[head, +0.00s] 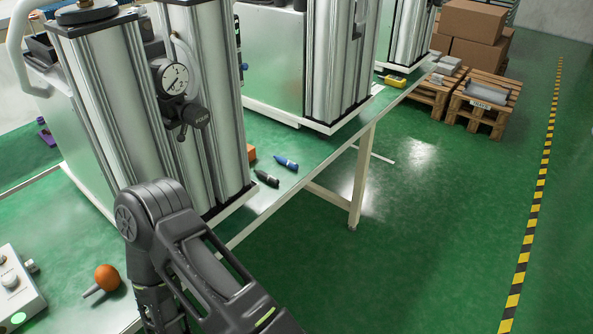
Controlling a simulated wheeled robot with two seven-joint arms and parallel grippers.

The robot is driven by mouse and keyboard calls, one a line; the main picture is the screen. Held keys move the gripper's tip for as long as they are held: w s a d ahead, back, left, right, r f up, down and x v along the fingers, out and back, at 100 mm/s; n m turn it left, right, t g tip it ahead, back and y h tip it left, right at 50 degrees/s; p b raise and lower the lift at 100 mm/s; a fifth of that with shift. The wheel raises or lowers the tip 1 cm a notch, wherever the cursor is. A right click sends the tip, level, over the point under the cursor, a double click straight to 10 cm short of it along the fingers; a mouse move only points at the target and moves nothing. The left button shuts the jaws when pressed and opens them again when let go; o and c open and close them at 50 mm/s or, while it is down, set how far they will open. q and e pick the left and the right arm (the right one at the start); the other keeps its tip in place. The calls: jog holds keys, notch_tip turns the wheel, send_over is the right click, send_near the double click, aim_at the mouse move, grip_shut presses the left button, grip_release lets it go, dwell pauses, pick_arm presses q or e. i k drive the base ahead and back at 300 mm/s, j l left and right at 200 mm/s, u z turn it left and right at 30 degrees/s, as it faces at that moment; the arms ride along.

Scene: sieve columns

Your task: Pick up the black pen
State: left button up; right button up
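The black pen (266,178) is short and thick. It lies on the green worktop near the edge, just right of the foot of the nearest metal column unit. A similar blue pen (286,163) lies a little beyond it and to the right. One of my arms crosses the lower middle of the head view, bent, with its far link running down out of the bottom edge. No fingertips of either gripper show. Nothing visible touches the black pen.
The tall metal column unit (150,100) with a gauge (173,79) stands left of the pens. An orange block (251,153) lies beside its foot. An orange ball-shaped handle (107,277) and a control box (14,290) are at lower left. Open floor lies right of the table.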

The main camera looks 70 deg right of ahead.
aim_at(269, 179)
jog(key=z, duration=2.2)
jog(key=j+z, duration=0.25)
jog(key=i+j, duration=0.1)
jog(key=j, duration=0.4)
